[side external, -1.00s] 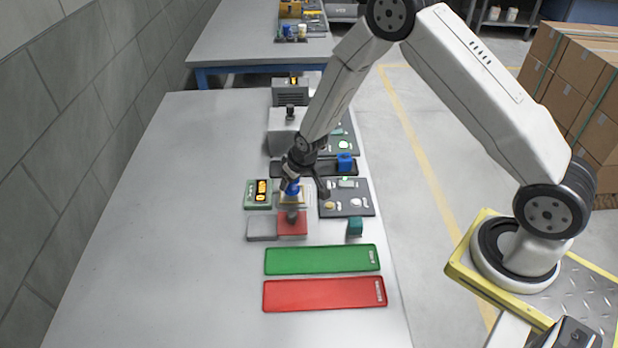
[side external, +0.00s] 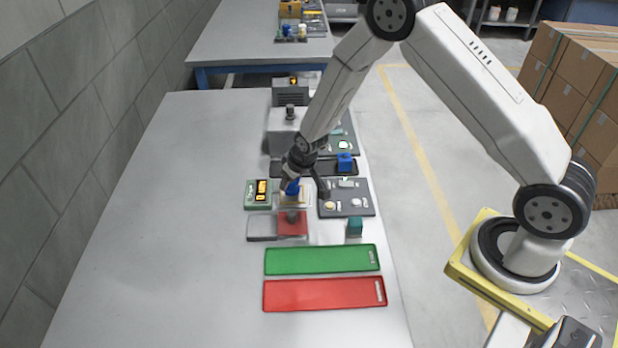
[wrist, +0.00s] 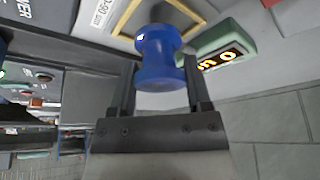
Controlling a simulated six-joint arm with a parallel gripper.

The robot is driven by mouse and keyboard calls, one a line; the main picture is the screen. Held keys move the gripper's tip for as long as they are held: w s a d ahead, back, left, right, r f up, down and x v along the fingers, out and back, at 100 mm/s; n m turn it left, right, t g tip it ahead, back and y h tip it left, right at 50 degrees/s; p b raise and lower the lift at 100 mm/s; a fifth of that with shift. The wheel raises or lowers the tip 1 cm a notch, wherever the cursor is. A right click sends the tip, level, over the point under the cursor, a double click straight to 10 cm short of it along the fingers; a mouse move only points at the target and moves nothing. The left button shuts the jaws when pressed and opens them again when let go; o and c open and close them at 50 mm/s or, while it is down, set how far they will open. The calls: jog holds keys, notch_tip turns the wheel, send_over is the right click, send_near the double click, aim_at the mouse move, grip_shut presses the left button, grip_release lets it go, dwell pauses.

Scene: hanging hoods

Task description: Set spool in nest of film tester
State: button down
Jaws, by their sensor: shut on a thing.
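The blue spool (wrist: 160,62) is upright between the two fingers of my gripper (wrist: 160,88) in the wrist view. My gripper (side external: 305,190) is shut on it, and the spool (side external: 292,188) shows partly behind a finger in the side view. It is over a pale plate with a gold-coloured frame (wrist: 128,12), which looks like the film tester's nest area. The green display unit (side external: 258,194) of the tester stands just left of it, its digits lit. I cannot tell whether the spool touches the plate.
A grey and red box-like piece (side external: 292,228) with a dark knob is in front of the plate. A dark control panel (side external: 347,206) is to the right, with a teal block (side external: 355,227) nearby. Green (side external: 320,260) and red (side external: 325,295) trays lie nearer. The table's left side is clear.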

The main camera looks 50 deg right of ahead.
jog(key=shift+f, duration=0.85)
dwell(0.9)
grip_release()
jog(key=shift+r, duration=3.45)
jog(key=shift+s+r, duration=0.3)
jog(key=shift+r, duration=0.1)
jog(key=s+r+g, duration=0.1)
jog(key=s+r, duration=0.4)
jog(key=s, duration=0.5)
jog(key=s+r, duration=0.6)
jog(key=s, duration=0.5)
jog(key=shift+s+a+g, duration=0.2)
jog(key=shift+s+g, duration=0.05)
jog(key=shift+g, duration=0.15)
